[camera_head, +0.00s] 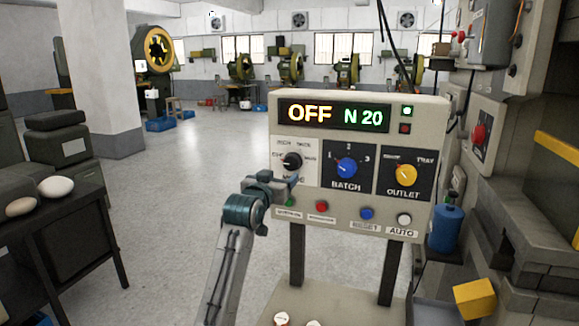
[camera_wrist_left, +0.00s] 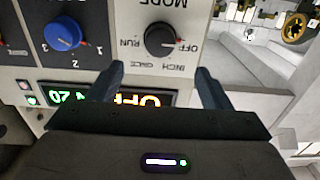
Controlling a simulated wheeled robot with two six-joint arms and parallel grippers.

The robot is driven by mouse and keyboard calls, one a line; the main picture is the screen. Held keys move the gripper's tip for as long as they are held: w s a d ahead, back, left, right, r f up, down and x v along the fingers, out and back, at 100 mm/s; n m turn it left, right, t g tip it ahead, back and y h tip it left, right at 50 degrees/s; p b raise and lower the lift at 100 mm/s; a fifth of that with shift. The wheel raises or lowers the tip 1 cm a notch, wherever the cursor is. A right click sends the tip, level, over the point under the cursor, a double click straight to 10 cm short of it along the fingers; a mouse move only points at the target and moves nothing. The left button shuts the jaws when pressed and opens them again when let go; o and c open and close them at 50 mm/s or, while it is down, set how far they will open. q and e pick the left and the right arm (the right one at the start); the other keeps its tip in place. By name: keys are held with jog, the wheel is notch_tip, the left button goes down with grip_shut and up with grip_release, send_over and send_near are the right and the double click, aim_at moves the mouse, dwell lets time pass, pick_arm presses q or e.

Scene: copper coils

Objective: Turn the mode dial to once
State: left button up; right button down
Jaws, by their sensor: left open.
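The mode dial (camera_head: 292,161) is a black knob at the upper left of the control panel (camera_head: 256,130). The panel's display (camera_head: 333,116) reads "OFF N 20". In the left wrist view, where the panel appears upside down, the mode dial (camera_wrist_left: 160,39) has a red mark facing the OFF label; RUN, ONCE and INCH labels lie around it. My left gripper (camera_head: 284,179) is just below the dial in the head view and partly covers its lower labels. In the left wrist view its fingers (camera_wrist_left: 158,76) are spread wide and empty, apart from the dial. My right gripper is out of view.
The blue batch dial (camera_head: 347,167) and yellow outlet dial (camera_head: 406,174) sit to the right. A row of buttons, including a red one (camera_head: 322,206), runs below, close to my gripper. A dark table (camera_head: 70,235) stands at left. The floor between is clear.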

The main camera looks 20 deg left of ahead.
aim_at(290, 164)
pick_arm(q)
jog(key=w+p, duration=0.3)
jog(key=w, duration=0.6)
jog(key=shift+d, duration=0.2)
jog(key=shift+w+f, duration=0.1)
jog(key=shift+w, duration=0.5)
jog(key=c, duration=1)
